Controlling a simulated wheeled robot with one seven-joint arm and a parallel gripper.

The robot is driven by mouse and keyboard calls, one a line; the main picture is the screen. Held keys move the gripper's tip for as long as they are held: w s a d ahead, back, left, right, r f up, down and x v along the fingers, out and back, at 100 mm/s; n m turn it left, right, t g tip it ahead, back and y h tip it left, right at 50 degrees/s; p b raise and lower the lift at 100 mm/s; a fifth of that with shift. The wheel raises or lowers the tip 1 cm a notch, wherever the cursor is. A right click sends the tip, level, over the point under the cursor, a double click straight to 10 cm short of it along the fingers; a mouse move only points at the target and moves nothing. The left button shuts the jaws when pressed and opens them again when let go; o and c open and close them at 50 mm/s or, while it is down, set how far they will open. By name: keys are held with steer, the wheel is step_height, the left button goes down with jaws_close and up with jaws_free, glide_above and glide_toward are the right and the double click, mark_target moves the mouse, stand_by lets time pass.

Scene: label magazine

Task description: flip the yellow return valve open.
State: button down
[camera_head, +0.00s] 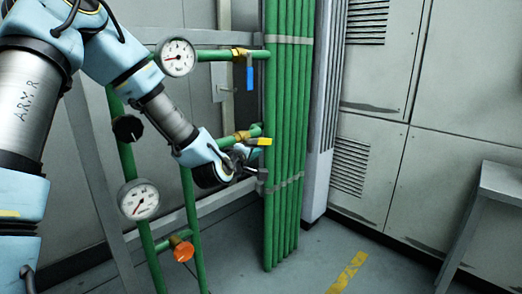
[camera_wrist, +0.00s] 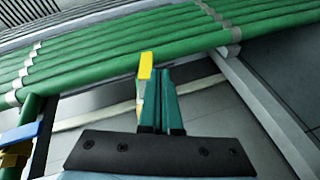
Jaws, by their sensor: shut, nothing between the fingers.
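The yellow return valve handle (camera_head: 260,142) sits on a brass fitting on the middle green pipe and points right, roughly along that pipe. In the wrist view the yellow handle (camera_wrist: 146,67) shows right beside the fingers, on their left, and part of it is hidden low down. My gripper (camera_head: 262,174) is just below the handle in the head view, near the green pipe bundle. In the wrist view my gripper (camera_wrist: 165,76) has its teal fingers together with nothing between them. I cannot tell whether a finger touches the handle.
A blue valve handle (camera_head: 250,77) hangs down on the upper pipe. Vertical green pipes (camera_head: 284,130) stand right behind my gripper. Two gauges (camera_head: 178,57) (camera_head: 138,200), a black knob (camera_head: 128,128) and an orange knob (camera_head: 184,251) are at left. A grey bench (camera_head: 503,179) is at right.

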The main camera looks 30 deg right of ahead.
steer(key=v, duration=0.4)
stand_by(0.5)
